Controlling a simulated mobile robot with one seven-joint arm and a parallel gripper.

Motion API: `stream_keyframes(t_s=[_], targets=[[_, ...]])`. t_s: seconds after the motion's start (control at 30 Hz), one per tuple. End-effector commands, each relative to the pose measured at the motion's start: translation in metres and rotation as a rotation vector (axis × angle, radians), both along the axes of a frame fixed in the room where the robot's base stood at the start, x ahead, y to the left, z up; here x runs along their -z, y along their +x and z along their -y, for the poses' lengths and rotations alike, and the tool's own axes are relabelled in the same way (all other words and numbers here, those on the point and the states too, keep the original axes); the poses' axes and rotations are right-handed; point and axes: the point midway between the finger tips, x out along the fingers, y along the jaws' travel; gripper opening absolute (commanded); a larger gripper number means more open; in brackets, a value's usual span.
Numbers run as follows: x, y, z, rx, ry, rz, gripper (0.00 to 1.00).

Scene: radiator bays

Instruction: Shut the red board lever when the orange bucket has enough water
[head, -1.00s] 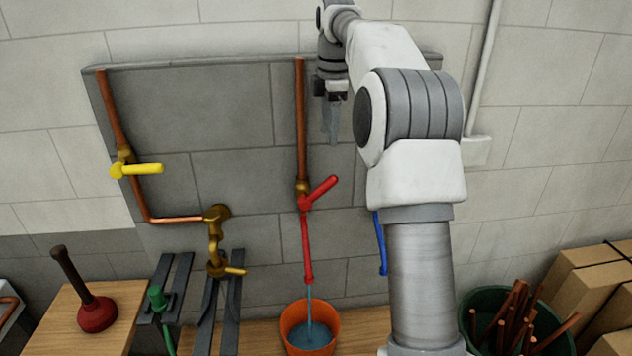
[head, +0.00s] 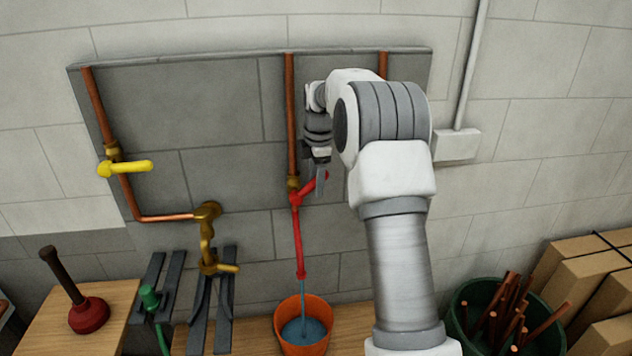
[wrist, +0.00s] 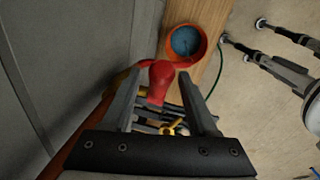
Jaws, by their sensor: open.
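The red board lever (head: 310,187) is on the middle copper pipe and slants up to the right, off the line of the pipe. Water (head: 303,292) runs from the red spout below it into the orange bucket (head: 290,341). Blue water lies inside the bucket, below the rim. My gripper (head: 321,180) is at the lever's outer end in the head view and hides part of it. In the wrist view the open fingers (wrist: 160,97) stand on either side of the red lever (wrist: 161,80). I cannot tell whether they touch it. The bucket (wrist: 205,52) shows beyond.
A yellow lever (head: 130,167) is on the left pipe, above a brass tap (head: 207,240). A plunger (head: 88,313) stands on the left bench. A green tub (head: 465,306) of copper pipes and cardboard boxes (head: 580,290) stand at the right.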

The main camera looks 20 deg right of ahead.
Motion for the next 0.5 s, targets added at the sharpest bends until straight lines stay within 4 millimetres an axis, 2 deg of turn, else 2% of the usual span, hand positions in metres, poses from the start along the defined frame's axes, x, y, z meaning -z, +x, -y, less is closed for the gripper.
stream_keyframes(t_s=[0.13, 0.37, 0.5], targets=[[0.0071, 0.0009, -0.0002, 0.0, 0.0, 0.0, 0.59], [0.0073, 0.001, -0.0001, 0.0, 0.0, 0.0, 0.59], [0.0071, 0.001, -0.0001, 0.0, 0.0, 0.0, 0.36]])
